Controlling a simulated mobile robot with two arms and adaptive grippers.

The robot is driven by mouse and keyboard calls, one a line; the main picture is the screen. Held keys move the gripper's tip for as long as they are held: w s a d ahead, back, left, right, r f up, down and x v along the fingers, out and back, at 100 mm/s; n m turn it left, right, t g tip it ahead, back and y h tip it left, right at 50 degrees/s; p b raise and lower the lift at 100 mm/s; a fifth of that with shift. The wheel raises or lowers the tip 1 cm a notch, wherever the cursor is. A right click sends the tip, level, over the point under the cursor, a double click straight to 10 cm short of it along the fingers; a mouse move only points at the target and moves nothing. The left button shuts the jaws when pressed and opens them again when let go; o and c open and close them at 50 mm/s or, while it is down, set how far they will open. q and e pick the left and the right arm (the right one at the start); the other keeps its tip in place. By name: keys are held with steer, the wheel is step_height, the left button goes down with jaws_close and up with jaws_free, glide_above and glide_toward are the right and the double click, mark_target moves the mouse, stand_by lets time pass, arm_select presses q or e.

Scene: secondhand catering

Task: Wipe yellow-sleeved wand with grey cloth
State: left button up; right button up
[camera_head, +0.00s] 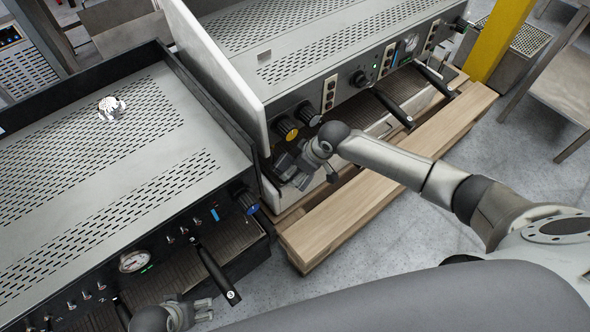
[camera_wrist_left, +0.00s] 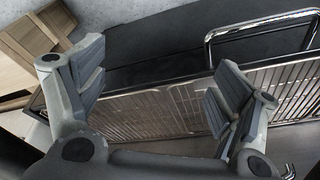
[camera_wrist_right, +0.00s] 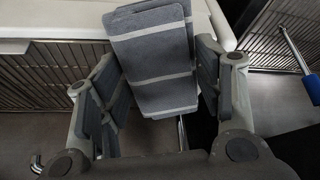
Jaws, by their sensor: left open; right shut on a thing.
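A grey cloth (camera_wrist_right: 152,65) with pale stripes hangs folded between the fingers of my right gripper (camera_wrist_right: 160,92), which is shut on it. In the head view my right gripper (camera_head: 292,172) is at the left front corner of the right-hand espresso machine, below a knob with a yellow ring (camera_head: 286,128). I cannot make out a yellow sleeve on any wand. A thin metal rod (camera_wrist_right: 182,132) shows partly below the cloth. My left gripper (camera_head: 203,309) is open and empty in front of the left-hand machine. Its fingers (camera_wrist_left: 158,92) are spread above a slatted drip tray.
The left machine (camera_head: 95,165) carries a crumpled white item (camera_head: 111,108); a black handle (camera_head: 215,273) juts from its front. A blue-sleeved wand (camera_wrist_right: 311,88) shows at right in the right wrist view. A wooden ledge (camera_head: 370,215) runs before the right machine (camera_head: 330,35).

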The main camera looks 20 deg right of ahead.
steer(key=shift+a, duration=0.35)
steer(key=shift+s+a+p, duration=0.25)
steer(key=shift+a+p, duration=0.15)
steer(key=shift+s+a+r, duration=0.1)
steer(key=shift+s+a, duration=0.05)
steer(key=shift+a, duration=0.35)
steer(key=shift+a+p, duration=0.2)
steer(key=shift+p, duration=0.1)
arm_select(q)
steer(key=f, duration=0.2)
steer(key=s+f, duration=0.1)
steer(key=f, duration=0.2)
arm_select(e)
steer(key=shift+d, duration=0.1)
steer(key=shift+w+d+r, duration=0.1)
steer(key=shift+w+d, duration=0.3)
steer(key=shift+d, duration=0.3)
steer(key=shift+w+d, duration=0.25)
steer(key=shift+d, duration=0.35)
arm_select(q)
steer(key=shift+w+r, duration=0.1)
steer(key=shift+r, duration=0.1)
arm_select(e)
steer(key=shift+a, duration=0.1)
